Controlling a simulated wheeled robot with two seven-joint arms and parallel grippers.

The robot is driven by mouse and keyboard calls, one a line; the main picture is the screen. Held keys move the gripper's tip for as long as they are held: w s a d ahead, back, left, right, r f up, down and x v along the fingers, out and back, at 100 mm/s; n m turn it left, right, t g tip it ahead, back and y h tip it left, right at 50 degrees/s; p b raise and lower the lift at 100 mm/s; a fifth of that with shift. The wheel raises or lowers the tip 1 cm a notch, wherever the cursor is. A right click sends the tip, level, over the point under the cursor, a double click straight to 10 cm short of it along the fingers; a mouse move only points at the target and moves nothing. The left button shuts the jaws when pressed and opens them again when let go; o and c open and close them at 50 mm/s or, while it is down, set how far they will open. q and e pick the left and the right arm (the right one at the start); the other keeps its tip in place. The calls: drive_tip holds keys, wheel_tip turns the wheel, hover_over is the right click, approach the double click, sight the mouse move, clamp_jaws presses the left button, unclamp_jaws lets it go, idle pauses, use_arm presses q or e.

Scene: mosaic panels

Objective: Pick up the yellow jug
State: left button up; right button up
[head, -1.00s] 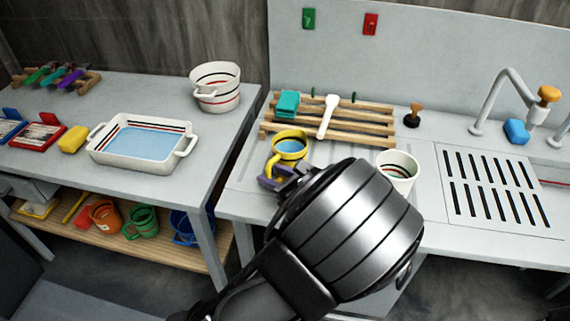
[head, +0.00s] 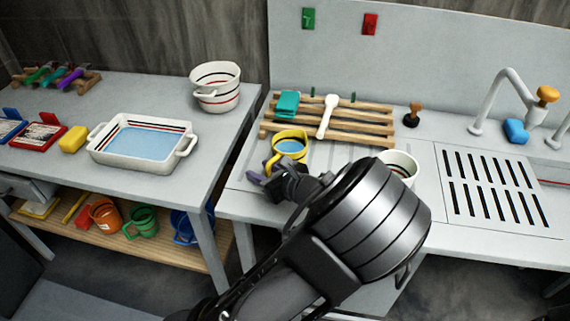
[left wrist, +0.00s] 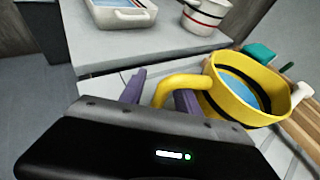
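The yellow jug (head: 277,144) has a black band and a light blue inside. It stands upright on the grey counter in front of the wooden slatted rack. In the left wrist view the jug (left wrist: 247,106) is at the right, with its handle toward my gripper. My left gripper (head: 268,172) is just in front of the jug in the head view. Its purple fingers (left wrist: 160,94) are apart in the left wrist view, with part of the handle's loop between them. I cannot tell whether either finger touches it. My right gripper is not in view.
A white striped cup (head: 400,160) stands right of the jug, partly behind my left wrist. A gap separates this counter from the left table (head: 225,135).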

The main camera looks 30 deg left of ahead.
use_arm(q)
drive_tip(key=shift+c, duration=0.3)
clamp_jaws()
idle(1.2)
